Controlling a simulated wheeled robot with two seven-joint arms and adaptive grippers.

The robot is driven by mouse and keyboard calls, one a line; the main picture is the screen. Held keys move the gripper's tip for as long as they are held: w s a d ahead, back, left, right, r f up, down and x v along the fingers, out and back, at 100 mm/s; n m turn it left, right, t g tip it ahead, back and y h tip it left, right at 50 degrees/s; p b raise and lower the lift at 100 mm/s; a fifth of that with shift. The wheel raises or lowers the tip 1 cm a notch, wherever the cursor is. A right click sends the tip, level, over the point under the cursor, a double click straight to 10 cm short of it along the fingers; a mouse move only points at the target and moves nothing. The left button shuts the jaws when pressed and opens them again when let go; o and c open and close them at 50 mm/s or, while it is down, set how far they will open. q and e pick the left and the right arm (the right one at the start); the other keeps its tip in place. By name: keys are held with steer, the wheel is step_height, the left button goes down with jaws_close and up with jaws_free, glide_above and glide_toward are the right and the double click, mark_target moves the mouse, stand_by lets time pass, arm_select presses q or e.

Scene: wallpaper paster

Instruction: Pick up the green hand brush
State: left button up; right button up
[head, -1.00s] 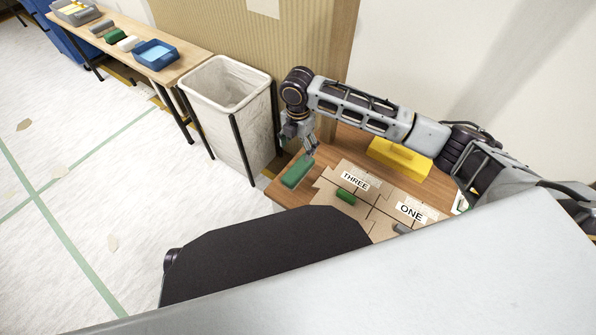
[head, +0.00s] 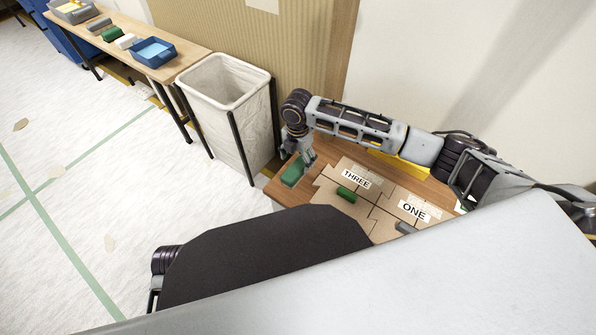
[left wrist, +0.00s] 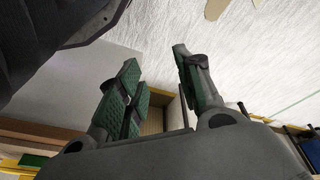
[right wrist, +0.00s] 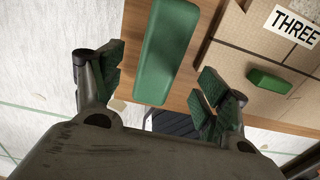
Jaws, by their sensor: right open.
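The green hand brush (head: 292,173), a long rounded green block, lies on the wooden table near its left edge. In the right wrist view the brush (right wrist: 166,45) runs between my fingers, with its near end close to the fingertip line. My right gripper (head: 303,158) is just above the brush, open, with one finger on each side of it; no contact is visible. It also shows in the right wrist view (right wrist: 160,85). My left gripper (left wrist: 160,82) is open and empty, away from the brush; it faces the floor and some furniture.
A smaller green block (head: 346,194) lies on cardboard beside the "THREE" label (head: 356,179). A "ONE" label (head: 413,211) is farther right. A yellow object (head: 415,174) is partly behind my right arm. A white bin (head: 228,105) and a side table with a blue tray (head: 152,52) stand left.

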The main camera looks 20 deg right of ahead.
mark_target(298, 166)
steer(key=shift+f, duration=0.15)
arm_select(q)
steer(key=shift+r, duration=0.2)
steer(key=shift+f, duration=0.1)
steer(key=shift+s+f, duration=0.1)
arm_select(e)
steer(key=shift+f, duration=0.1)
steer(key=shift+f, duration=0.2)
steer(key=shift+f+b, duration=0.55)
steer(key=shift+f, duration=0.15)
step_height(298, 166, down, 2)
steer(key=shift+d+f+b, duration=0.1)
steer(key=shift+f+b, duration=0.05)
steer(key=shift+b, duration=0.35)
steer(key=shift+f, duration=0.45)
arm_select(q)
steer(key=r, duration=0.3)
steer(key=shift+d+r+t, duration=0.25)
steer(key=shift+d+t, duration=0.05)
steer(key=shift+t, duration=0.1)
